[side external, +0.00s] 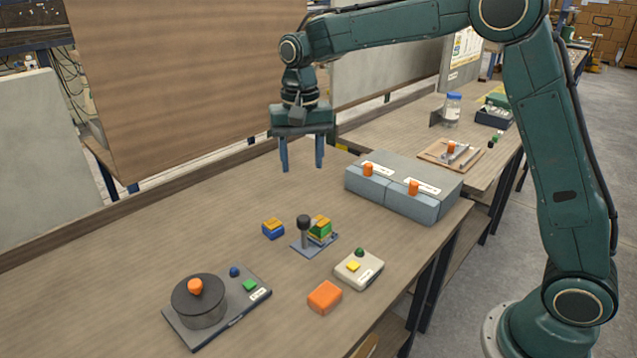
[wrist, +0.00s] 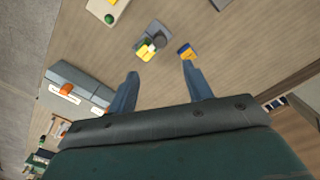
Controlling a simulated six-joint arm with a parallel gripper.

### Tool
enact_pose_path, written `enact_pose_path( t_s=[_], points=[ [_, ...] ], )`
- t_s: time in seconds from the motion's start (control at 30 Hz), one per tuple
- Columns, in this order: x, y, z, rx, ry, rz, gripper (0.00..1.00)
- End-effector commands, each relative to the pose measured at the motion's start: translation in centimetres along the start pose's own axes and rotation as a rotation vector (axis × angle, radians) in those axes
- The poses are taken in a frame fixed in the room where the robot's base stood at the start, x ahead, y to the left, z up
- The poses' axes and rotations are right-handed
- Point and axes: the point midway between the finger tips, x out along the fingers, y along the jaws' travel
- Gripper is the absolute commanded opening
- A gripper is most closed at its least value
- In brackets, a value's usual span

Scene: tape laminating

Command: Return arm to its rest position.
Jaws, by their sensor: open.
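My gripper (side external: 302,168) is open and empty. It hangs high above the wooden table (side external: 130,252), pointing down, with its two blue fingers apart. In the side view the gripper is above and behind a small plate with a black-knobbed post (side external: 304,232) and a green and yellow block (side external: 320,228). It touches nothing.
A blue and orange block (side external: 273,229), a grey two-part box with orange knobs (side external: 405,190), a beige button box (side external: 359,268), an orange block (side external: 325,297) and a round black device (side external: 198,303) stand on the table. A brown panel (side external: 185,85) rises behind.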

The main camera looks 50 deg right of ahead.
Motion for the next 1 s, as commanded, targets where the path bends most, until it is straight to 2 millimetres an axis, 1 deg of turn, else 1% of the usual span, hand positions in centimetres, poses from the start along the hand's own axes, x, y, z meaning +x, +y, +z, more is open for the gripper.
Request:
enact_pose_path(
  t_s=[0.27,0.47,0.67,0.8,1.0],
  points=[
    [-0.2,0.1,0.1,-0.004,0.003,-0.003,0.5],
    [-1.6,1.2,1.1,-0.033,0.025,-0.019,0.5],
    [-4.1,3.5,3.3,-0.096,0.068,-0.049,0.5],
    [-5.7,5.5,5.3,-0.149,0.105,-0.071,0.5],
    [-7.4,8.3,8.3,-0.226,0.163,-0.098,0.5]
  ],
)
